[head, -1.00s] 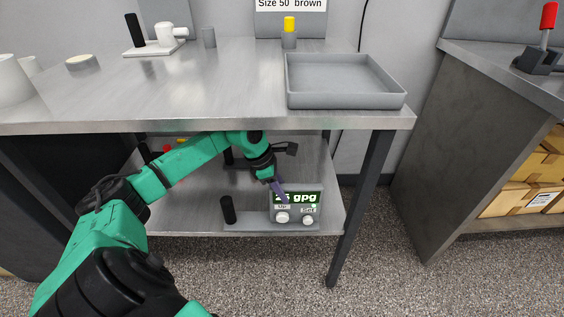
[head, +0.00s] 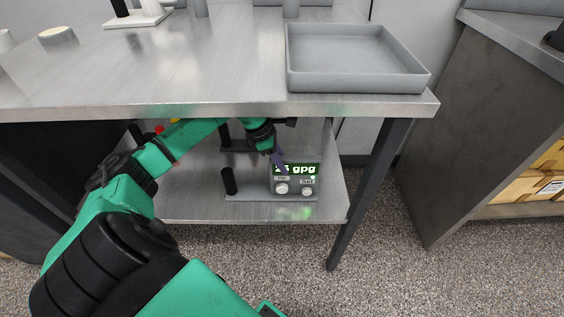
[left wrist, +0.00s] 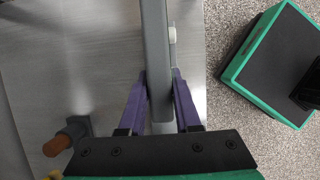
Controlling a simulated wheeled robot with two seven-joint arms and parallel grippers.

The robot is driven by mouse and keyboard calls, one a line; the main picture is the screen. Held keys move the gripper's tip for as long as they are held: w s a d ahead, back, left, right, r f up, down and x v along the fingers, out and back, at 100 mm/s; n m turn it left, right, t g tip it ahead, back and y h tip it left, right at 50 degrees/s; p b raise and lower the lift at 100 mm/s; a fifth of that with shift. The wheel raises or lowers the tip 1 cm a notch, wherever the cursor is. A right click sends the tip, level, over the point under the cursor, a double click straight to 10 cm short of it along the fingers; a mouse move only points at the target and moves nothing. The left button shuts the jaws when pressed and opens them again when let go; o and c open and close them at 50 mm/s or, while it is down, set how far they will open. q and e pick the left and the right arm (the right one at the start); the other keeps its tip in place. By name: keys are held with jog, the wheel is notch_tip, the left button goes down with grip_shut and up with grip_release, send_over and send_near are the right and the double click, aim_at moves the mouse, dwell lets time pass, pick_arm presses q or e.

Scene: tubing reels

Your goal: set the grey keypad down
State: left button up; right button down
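The grey keypad (head: 306,181) is a box with a lit green-and-white display and two pale knobs. It is upright on the lower shelf, at the grey base (head: 255,195) with a black post; I cannot tell whether it bears fully on it. My left gripper (head: 278,160) reaches under the tabletop to the keypad's top. In the left wrist view the purple fingers (left wrist: 160,78) lie close against both sides of the thin grey keypad (left wrist: 156,40), with a pale knob on its right side. My right gripper is not in view.
The lower shelf (head: 190,190) has bare room left of the base. The tabletop (head: 200,75) lies just above my arm and holds a grey tray (head: 350,88). A dark table leg (head: 370,195) stands right of the keypad. An orange-brown handled item (left wrist: 62,140) shows near the gripper.

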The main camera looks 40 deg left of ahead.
pick_arm(q)
jog(key=o, duration=0.3)
jog(key=shift+r, duration=0.15)
jog(key=s+a+r+p, duration=0.1)
jog(key=s+a+p, duration=0.1)
jog(key=s+a, duration=0.5)
jog(key=a, duration=0.3)
jog(key=shift+s+p, duration=0.3)
jog(key=shift+p, duration=0.1)
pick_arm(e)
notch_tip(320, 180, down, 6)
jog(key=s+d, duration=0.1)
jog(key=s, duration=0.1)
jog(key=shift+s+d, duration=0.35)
